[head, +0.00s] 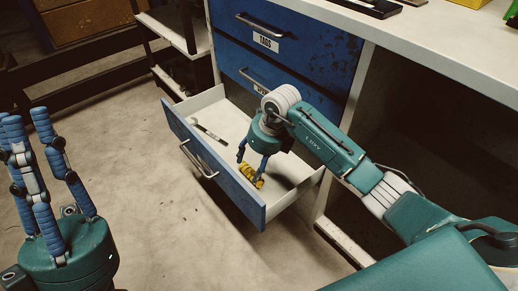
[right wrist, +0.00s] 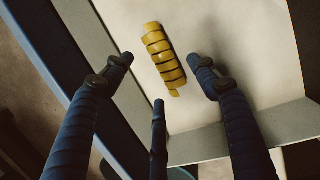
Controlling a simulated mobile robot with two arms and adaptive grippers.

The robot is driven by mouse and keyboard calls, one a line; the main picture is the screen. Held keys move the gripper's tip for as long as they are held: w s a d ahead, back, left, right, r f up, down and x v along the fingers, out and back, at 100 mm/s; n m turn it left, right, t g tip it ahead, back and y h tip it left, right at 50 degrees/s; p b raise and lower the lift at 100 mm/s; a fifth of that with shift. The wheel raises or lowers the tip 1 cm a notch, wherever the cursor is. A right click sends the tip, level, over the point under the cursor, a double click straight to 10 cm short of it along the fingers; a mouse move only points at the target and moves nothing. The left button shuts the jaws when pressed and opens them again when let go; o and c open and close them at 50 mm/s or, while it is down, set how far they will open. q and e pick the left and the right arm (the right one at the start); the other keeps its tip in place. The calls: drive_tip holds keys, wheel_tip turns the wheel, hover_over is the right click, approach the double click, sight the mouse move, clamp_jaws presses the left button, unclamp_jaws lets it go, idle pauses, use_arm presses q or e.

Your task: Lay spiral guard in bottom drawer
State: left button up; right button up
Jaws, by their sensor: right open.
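The bottom drawer (head: 170,125) is pulled open, with a blue front and a pale inside. The yellow spiral guard (head: 257,183) is inside it, towards the right end in the head view. In the right wrist view the spiral guard (right wrist: 163,58) appears to lie on the pale drawer floor. My right gripper (head: 254,160) reaches down into the drawer over the guard. Its blue fingers (right wrist: 163,75) are spread open around the guard, with visible gaps. My left gripper (head: 25,115) points up at the lower left, its fingers apart and empty.
A small wrench-like tool (head: 209,132) lies at the left of the same drawer. Two blue drawers stay closed above, the top one labelled TAGS (head: 265,41). The worktop (head: 430,50) overhangs at the right. The floor (head: 150,225) before the drawer is clear.

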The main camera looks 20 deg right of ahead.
drive_tip(key=p+v, duration=0.1)
drive_tip(key=v, duration=0.2)
drive_tip(key=shift+d+r, duration=0.1)
drive_tip(key=shift+r, duration=0.2)
use_arm(q)
drive_tip(key=w+d+f+g+y+p, duration=0.1)
drive_tip(key=w+f+g+y, duration=0.1)
drive_tip(key=w+f+g, duration=0.4)
drive_tip(key=shift+w+d+f+g, duration=0.4)
drive_tip(key=shift+w+f, duration=1.15)
drive_tip(key=shift+w, duration=0.6)
use_arm(e)
drive_tip(key=shift+v, duration=1.65)
